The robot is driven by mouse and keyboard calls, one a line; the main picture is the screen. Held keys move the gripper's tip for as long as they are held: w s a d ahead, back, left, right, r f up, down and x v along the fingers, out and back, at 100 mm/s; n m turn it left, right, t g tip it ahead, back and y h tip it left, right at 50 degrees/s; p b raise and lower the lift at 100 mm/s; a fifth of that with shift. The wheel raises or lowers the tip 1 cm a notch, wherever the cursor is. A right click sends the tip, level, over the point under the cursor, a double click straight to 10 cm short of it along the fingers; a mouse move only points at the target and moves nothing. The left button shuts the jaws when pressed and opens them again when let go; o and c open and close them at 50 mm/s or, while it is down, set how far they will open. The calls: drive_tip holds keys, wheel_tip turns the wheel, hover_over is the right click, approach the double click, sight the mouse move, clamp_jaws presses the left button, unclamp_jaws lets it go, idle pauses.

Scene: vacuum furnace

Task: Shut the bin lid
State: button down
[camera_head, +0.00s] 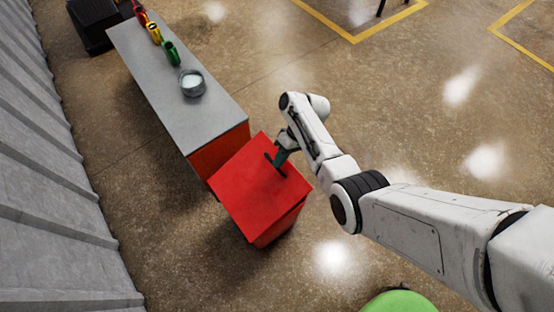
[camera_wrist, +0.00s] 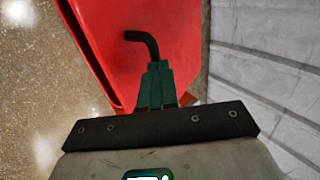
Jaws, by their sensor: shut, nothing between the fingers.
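The red bin (camera_head: 278,226) stands at the end of the grey-topped bench. Its red lid (camera_head: 245,195) lies over the top, looking flat or nearly so; I cannot tell whether it is fully seated. The lid fills the upper part of the wrist view (camera_wrist: 185,25), with a dark line along its left edge. A black bent handle (camera_wrist: 143,38) sits on the lid. My gripper (camera_head: 277,160) is over the lid, close to the handle. Its green fingers (camera_wrist: 156,68) are together and empty, with the tips beside the handle's end; contact is unclear.
The bench (camera_head: 175,85) holds a glass bowl (camera_head: 192,84) and a green bottle-like item (camera_head: 171,53), with yellow and red ones behind. A grey corrugated wall (camera_head: 45,190) runs along the left. The floor right of the bin is open, with yellow lines farther back.

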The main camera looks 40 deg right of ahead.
sight(289, 164)
drive_tip(key=d+f+b, duration=0.1)
drive_tip(key=f+b, duration=0.1)
drive_tip(key=d+f+b, duration=0.1)
drive_tip(key=f+b, duration=0.2)
drive_tip(key=d+f+b, duration=0.2)
drive_tip(key=f, duration=0.1)
drive_tip(key=shift+d+f, duration=0.1)
drive_tip(key=shift+f, duration=0.15)
drive_tip(key=shift+d+f+b, duration=0.25)
drive_tip(key=shift+f+b, duration=0.5)
drive_tip(key=shift+b, duration=0.3)
drive_tip(key=shift+f, duration=0.1)
drive_tip(key=shift+s+f, duration=0.1)
